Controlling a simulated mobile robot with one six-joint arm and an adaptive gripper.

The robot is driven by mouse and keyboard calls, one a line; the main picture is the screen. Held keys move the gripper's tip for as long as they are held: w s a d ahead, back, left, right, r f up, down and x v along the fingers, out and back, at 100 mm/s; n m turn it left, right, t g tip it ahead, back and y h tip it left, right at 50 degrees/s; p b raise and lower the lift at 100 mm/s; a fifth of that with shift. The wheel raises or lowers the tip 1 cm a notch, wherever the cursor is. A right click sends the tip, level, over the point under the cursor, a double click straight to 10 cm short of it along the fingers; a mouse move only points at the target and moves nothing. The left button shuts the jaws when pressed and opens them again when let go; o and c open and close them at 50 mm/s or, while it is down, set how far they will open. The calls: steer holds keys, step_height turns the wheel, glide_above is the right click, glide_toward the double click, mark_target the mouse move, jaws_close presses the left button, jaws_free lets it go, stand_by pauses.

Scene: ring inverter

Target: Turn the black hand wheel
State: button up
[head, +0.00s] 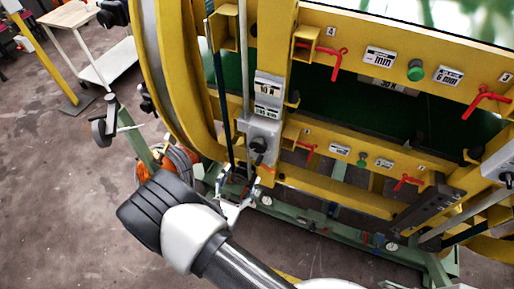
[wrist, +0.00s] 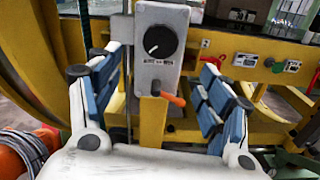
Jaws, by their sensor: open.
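A round black knob with a white mark (wrist: 160,42), which looks like the hand wheel, sits on the front of a grey box (wrist: 146,75) in the wrist view. In the head view a small dark knob (head: 258,145) shows on the grey box (head: 262,128) of the yellow frame. My gripper (wrist: 160,88) is open and empty. Its blue-padded fingers stand left and right of the box in the picture, with the knob between them and higher up. In the head view my gripper (head: 235,207) is small, low and partly hidden by my arm.
An orange-tipped lever (wrist: 170,98) sticks out below the knob. The yellow frame (head: 330,190) carries several red handles, one being the upper handle (head: 333,62). A green base rail (head: 320,228) runs below. Open floor (head: 60,200) lies at left.

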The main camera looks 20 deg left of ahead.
mark_target(256, 148)
steer(key=w, duration=0.8)
steer(key=w+d, duration=0.1)
steer(key=w, duration=0.4)
steer(key=shift+b, duration=0.35)
steer(key=shift+c, duration=0.3)
steer(key=c, duration=1)
steer(key=shift+m+b, duration=0.35)
steer(key=shift+m, duration=0.05)
steer(key=shift+f+m+b, duration=0.1)
steer(key=shift+m+b, duration=0.75)
steer(key=shift+m, duration=0.25)
steer(key=m+b, duration=0.3)
steer(key=m, duration=0.1)
steer(key=shift+b, duration=0.35)
steer(key=m+b, duration=0.4)
steer(key=shift+a+m, duration=0.1)
steer(key=shift+m, duration=0.3)
steer(key=m+b, duration=0.3)
steer(key=shift+r+b, duration=0.2)
steer(key=shift+b, duration=0.15)
